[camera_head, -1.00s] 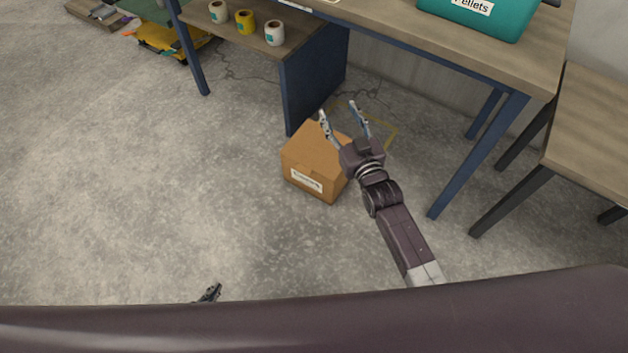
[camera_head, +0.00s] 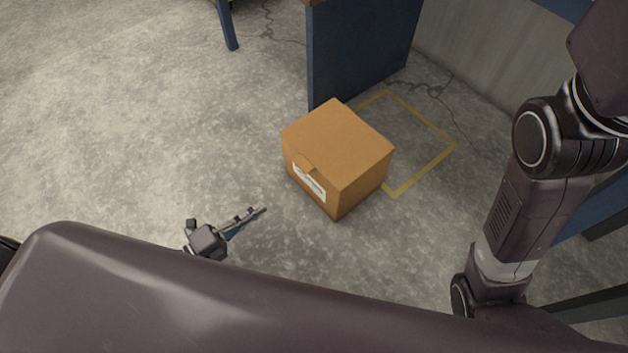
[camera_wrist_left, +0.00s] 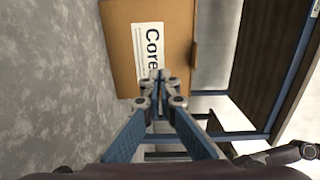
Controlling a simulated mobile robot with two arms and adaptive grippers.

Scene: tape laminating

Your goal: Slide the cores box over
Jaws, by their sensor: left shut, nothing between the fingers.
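The cores box (camera_head: 336,150) is a closed brown cardboard carton on the concrete floor. In the head view its white label faces the lower left; in the left wrist view the box (camera_wrist_left: 178,40) shows the letters "Core". My left gripper (camera_head: 262,211) is shut and empty, in front of the box and to its lower left, apart from it in the head view. Its closed fingertips (camera_wrist_left: 157,75) point at the label side in the left wrist view. My right arm rises at the right edge; its gripper is out of view.
A yellow outlined square (camera_head: 427,170) is on the floor right of the box, which hides its left part. A blue bench panel (camera_head: 362,50) stands behind the box. Bare floor (camera_head: 150,110) lies to the left.

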